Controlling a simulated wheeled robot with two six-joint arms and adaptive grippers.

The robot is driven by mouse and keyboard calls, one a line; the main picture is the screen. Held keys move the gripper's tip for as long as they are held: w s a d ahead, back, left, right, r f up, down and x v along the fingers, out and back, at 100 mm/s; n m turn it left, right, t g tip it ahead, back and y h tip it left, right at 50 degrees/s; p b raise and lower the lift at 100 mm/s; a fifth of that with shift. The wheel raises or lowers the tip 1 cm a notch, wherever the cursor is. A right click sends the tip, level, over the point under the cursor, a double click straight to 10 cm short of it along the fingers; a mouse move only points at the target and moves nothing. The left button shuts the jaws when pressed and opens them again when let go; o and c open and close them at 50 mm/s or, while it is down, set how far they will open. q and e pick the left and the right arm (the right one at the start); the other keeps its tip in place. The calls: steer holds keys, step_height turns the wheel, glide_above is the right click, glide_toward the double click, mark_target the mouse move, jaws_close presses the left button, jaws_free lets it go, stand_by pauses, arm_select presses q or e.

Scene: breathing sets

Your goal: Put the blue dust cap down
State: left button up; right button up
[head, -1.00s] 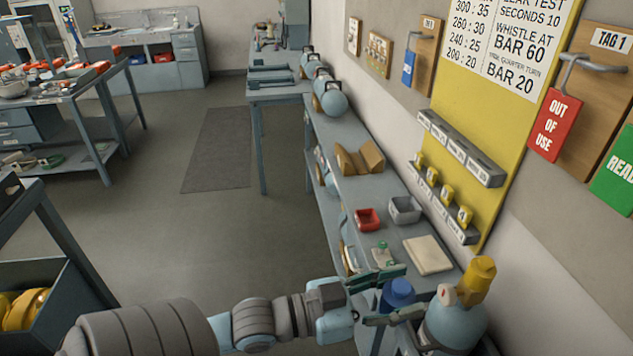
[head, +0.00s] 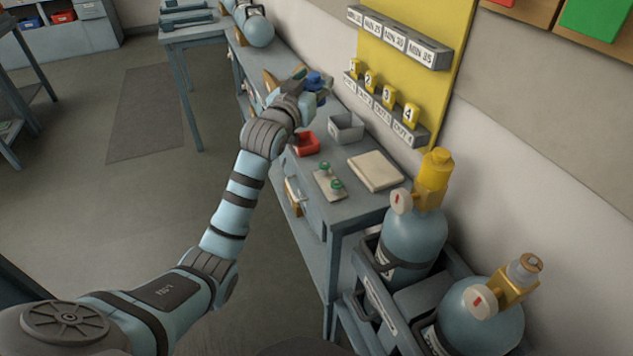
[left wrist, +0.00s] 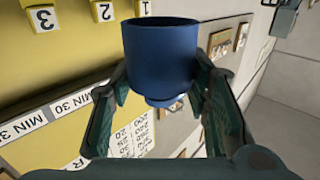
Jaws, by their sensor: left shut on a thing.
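The blue dust cap (head: 314,80) is held in my left gripper (head: 308,84), out over the far part of the wall bench (head: 345,213). In the left wrist view the dust cap (left wrist: 160,55) sits between the two dark fingers (left wrist: 158,95), with its wide end away from the palm and a narrower blue end towards it. The fingers are shut on its sides. The head view does not clearly show what lies under the cap. My right gripper is not in view.
Two blue cylinders stand nearer: one with a yellow top (head: 413,235), one with a bare brass valve (head: 480,316).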

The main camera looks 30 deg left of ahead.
arm_select(q)
steer(key=shift+w+r, duration=0.1)
steer(key=shift+w, duration=0.35)
step_height(320, 180, down, 19)
steer(key=b, duration=0.5)
steer(key=shift+s+r, duration=0.1)
steer(key=shift+r, duration=0.1)
steer(key=shift+f, duration=0.2)
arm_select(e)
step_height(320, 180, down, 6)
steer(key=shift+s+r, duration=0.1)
